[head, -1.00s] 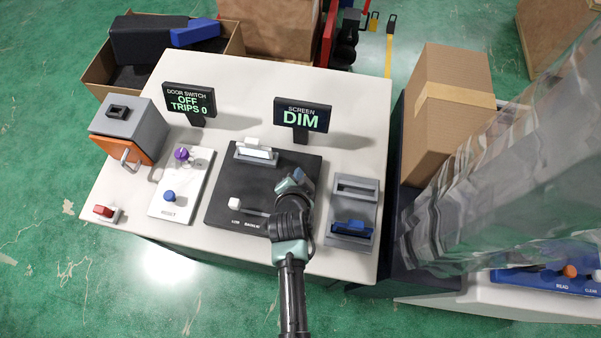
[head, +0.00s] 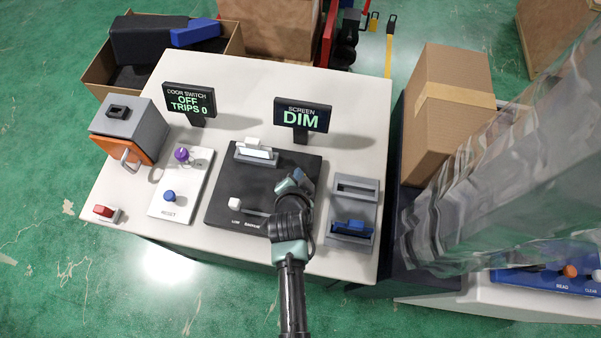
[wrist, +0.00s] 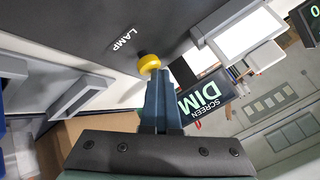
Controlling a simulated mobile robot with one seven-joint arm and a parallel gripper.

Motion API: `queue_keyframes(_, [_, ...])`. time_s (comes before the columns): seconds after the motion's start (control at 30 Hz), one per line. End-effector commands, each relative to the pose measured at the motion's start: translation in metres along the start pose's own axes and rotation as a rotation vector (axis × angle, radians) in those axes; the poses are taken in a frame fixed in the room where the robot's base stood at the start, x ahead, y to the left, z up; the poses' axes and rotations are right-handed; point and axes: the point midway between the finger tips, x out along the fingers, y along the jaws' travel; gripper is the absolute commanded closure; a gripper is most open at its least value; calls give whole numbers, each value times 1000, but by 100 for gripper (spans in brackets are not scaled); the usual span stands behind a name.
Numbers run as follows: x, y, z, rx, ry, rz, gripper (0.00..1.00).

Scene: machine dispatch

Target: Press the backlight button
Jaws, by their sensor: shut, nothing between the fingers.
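A round yellow button (wrist: 149,63) on a dark panel, beside the word LAMP, shows in the wrist view. No label reading backlight is legible. My gripper (wrist: 163,76) is shut and empty, its fingertips right by the yellow button; I cannot tell whether they touch it. In the head view my gripper (head: 297,181) is over the right side of the black panel (head: 222,186), and the yellow button is hidden there. A sign (head: 302,119) behind the panel reads SCREEN DIM; it also shows in the wrist view (wrist: 202,101).
The black panel also holds a small lit screen (head: 256,152) and a white slider knob (head: 235,203). A grey holder with a blue part (head: 353,228) stands close on the right. A white panel with purple and blue knobs (head: 168,196) lies left. The table's back (head: 250,85) is clear.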

Motion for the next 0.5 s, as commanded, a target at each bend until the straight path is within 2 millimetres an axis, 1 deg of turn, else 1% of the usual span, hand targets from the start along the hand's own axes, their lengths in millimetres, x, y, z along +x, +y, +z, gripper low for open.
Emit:
queue_keyframes(0.03, [2,13,11,-1,-22,28,100])
queue_keyframes(0.5, [6,16,13,0,-21,29,100])
